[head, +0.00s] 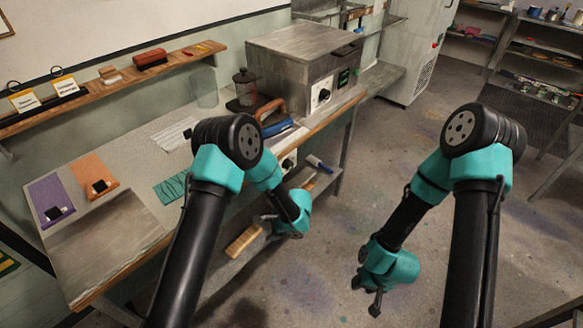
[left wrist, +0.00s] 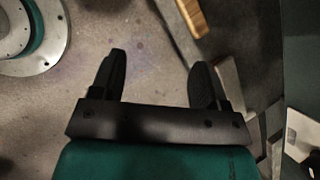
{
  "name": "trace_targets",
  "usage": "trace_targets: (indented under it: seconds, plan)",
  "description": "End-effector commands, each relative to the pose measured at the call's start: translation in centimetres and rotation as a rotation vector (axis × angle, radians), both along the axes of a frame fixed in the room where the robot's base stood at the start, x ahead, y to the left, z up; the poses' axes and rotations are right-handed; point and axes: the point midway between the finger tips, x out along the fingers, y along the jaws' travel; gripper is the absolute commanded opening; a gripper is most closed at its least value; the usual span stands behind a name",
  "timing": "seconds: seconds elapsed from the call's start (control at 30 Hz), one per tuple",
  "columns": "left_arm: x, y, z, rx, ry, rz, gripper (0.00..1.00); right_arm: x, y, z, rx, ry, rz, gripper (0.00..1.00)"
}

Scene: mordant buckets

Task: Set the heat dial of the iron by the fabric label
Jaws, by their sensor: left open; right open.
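An iron with a brown handle (head: 270,108) and blue body (head: 278,127) is at the right part of the bench, partly behind my left arm. A white panel with a black knob (head: 288,163) shows below it; I cannot tell whether this is the iron's dial. Purple (head: 46,195) and orange (head: 90,172) fabrics carry dark-and-white tags, too small to read. A teal fabric (head: 171,188) lies nearer my left arm. My left gripper (head: 297,232) is below the bench front, open and empty in the left wrist view (left wrist: 160,75). My right gripper (head: 367,283) is open over the floor.
A metal box with a dial (head: 302,75) stands at the bench's back right. A glass press (head: 245,86) stands beside it. A wall shelf (head: 110,92) holds cards and a red-brown block. A wooden-backed brush (head: 243,242) lies on the lower shelf.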

Motion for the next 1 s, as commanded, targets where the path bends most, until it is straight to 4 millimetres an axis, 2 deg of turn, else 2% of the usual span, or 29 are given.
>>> trace_targets:
  seconds: [0.03,0.1,0.2,0.3,0.43,0.57,1.0]
  plan:
    - [1.9,-1.9,0.9,0.062,-0.067,-0.079,0.69,0.0,0.0,0.0,0.000,0.000,0.000,0.43]
    - [4.4,-4.3,2.7,0.149,-0.173,-0.179,0.69,0.0,0.0,0.0,0.000,0.000,0.000,0.43]
    - [7.5,-8.4,5.7,0.264,-0.344,-0.308,0.69,0.0,0.0,0.0,0.000,0.000,0.000,0.43]
    - [9.5,-12.4,8.7,0.352,-0.507,-0.405,0.69,0.0,0.0,0.0,0.000,0.000,0.000,0.43]
    - [10.5,-15.8,11.4,0.416,-0.651,-0.475,0.69,0.0,0.0,0.0,0.000,0.000,0.000,0.43]
    - [10.8,-16.8,12.3,0.435,-0.696,-0.493,0.69,0.0,0.0,0.0,0.000,0.000,0.000,0.43]
    - [11.3,-16.3,12.0,0.433,-0.692,-0.491,0.69,0.0,0.0,0.0,0.000,0.000,0.000,0.43]
